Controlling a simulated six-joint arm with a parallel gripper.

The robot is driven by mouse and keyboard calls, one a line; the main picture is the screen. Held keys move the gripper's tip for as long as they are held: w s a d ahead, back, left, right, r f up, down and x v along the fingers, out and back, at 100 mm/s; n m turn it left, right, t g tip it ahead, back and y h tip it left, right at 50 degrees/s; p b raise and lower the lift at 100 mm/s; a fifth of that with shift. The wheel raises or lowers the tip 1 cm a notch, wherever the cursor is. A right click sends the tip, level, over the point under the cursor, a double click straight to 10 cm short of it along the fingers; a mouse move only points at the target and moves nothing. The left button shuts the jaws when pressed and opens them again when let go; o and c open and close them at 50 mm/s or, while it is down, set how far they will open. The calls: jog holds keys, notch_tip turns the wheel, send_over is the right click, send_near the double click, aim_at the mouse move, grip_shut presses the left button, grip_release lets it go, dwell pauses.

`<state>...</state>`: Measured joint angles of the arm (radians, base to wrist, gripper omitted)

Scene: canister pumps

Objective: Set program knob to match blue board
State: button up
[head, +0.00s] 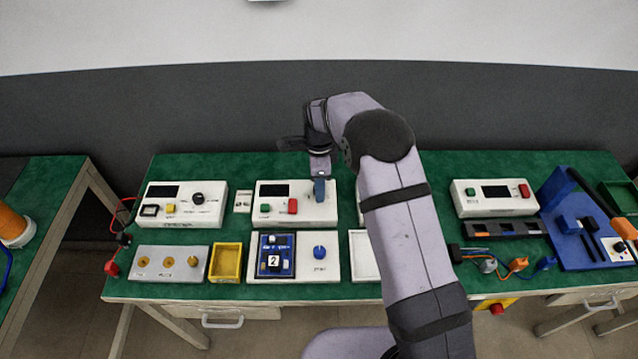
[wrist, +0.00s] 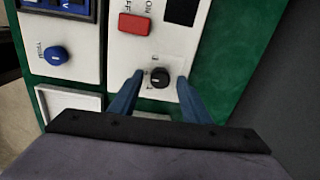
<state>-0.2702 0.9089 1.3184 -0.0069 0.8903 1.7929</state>
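The black program knob (wrist: 159,78) is on the white panel (head: 268,190) with a red button and a display. In the wrist view it lies between the two blue fingers of my gripper (wrist: 161,82), with a gap on each side. The fingers are open; I cannot tell how far above the knob they are. In the head view my gripper (head: 319,190) hides the knob. Small marks ring the knob, too blurred to read fully. The blue board (head: 290,240) sits on the front white panel and shows a white card with a black "2" (head: 273,262).
A blue TRIM knob (head: 319,252) is right of the board. The red button (head: 292,206) sits close left of my gripper. A yellow tray (head: 238,264) and a white tray (head: 354,240) flank the front panel. More panels stand left and right on the green bench.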

jog(key=shift+r, duration=0.1)
notch_tip(320, 180, up, 6)
jog(key=shift+r+b, duration=0.25)
jog(key=shift+b, duration=0.75)
jog(key=shift+r, duration=0.3)
jog(key=shift+s, duration=0.1)
jog(key=shift+s+d+r, duration=0.1)
jog(key=shift+d, duration=0.1)
jog(key=s+d+n, duration=0.4)
jog(key=s+n, duration=0.1)
jog(key=s, duration=0.4)
jog(key=s+d+n, duration=0.5)
jog(key=s+n, duration=0.1)
jog(key=s, duration=0.3)
jog(key=s+d+n, duration=0.4)
jog(key=s+n, duration=0.2)
jog(key=s, duration=0.4)
jog(key=shift+d, duration=0.25)
